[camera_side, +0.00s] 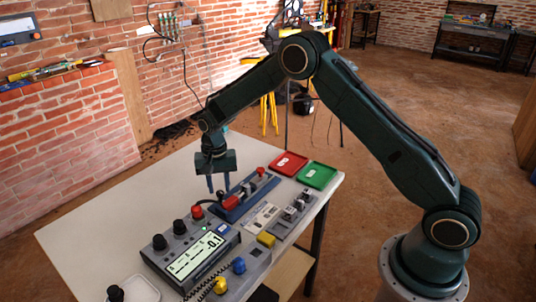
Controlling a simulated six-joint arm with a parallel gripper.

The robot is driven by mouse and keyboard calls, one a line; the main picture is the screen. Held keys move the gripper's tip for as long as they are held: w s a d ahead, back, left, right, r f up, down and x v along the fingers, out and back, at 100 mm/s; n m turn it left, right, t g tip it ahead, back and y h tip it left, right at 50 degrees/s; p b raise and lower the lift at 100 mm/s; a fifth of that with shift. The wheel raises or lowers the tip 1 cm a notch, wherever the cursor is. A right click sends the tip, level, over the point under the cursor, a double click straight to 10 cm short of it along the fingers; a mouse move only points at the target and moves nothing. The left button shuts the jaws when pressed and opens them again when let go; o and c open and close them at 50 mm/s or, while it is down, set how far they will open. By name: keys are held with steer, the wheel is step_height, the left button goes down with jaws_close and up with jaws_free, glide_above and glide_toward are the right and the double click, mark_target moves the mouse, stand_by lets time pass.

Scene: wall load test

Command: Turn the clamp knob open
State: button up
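A blue clamp fixture (247,196) lies on the white table. It has a red grip-like part (231,202) at its near end and a small red knob (261,171) at its far end. I cannot tell for sure which of these is the clamp knob. My gripper (219,187) points down near the left side of the fixture.
The table's left part is clear.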

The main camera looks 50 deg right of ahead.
steer(key=shift+f, duration=0.7)
jaws_close()
